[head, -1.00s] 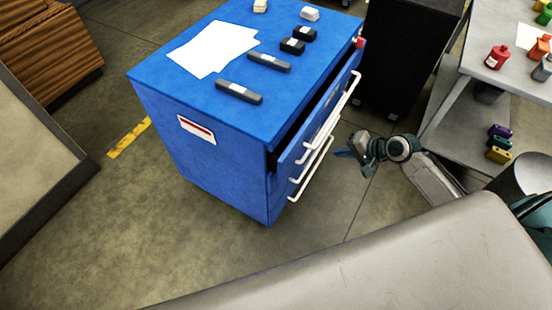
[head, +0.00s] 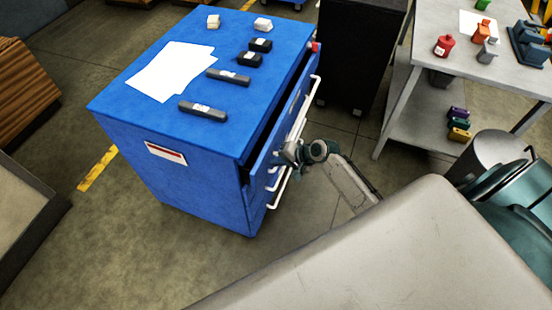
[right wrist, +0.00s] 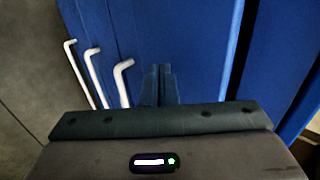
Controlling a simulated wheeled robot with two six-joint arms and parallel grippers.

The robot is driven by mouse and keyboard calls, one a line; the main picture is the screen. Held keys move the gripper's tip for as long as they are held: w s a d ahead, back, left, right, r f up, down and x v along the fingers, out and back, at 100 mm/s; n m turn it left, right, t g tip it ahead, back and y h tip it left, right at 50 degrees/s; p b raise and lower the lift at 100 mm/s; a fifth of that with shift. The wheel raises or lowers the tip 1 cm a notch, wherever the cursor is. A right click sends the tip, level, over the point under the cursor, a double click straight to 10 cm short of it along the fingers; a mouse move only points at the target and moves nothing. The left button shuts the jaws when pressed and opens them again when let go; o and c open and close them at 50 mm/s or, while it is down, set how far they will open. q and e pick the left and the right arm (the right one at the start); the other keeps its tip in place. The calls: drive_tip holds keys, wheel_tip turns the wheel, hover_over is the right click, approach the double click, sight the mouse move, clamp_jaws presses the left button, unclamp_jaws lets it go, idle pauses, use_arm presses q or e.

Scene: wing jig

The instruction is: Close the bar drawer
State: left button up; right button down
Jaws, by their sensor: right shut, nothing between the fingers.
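The blue cabinet (head: 205,165) stands left of centre in the head view. Its top drawer (head: 284,126) is partly pulled out, with a dark gap behind its front. White bar handles run along the drawer fronts on the cabinet's right side. My right gripper (head: 286,153) is shut and empty, at the near end of the top drawer's front. In the right wrist view its fingertips (right wrist: 159,72) point at a blue drawer front (right wrist: 198,45), against it or very close; contact cannot be told. The lower drawers look closed. My left gripper is not in view.
Papers (head: 171,70) and several dark tool-like blocks lie on the cabinet top. A black cabinet (head: 358,55) stands behind, and a grey table (head: 432,75) with coloured items is at the right. The floor in front of the drawers is open.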

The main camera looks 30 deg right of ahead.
sight(267, 156)
drive_tip(key=shift+w+a, duration=0.3)
drive_tip(key=shift+a, duration=0.05)
drive_tip(key=w+a, duration=0.3)
drive_tip(key=shift+w, duration=0.3)
drive_tip(key=shift+r, duration=0.15)
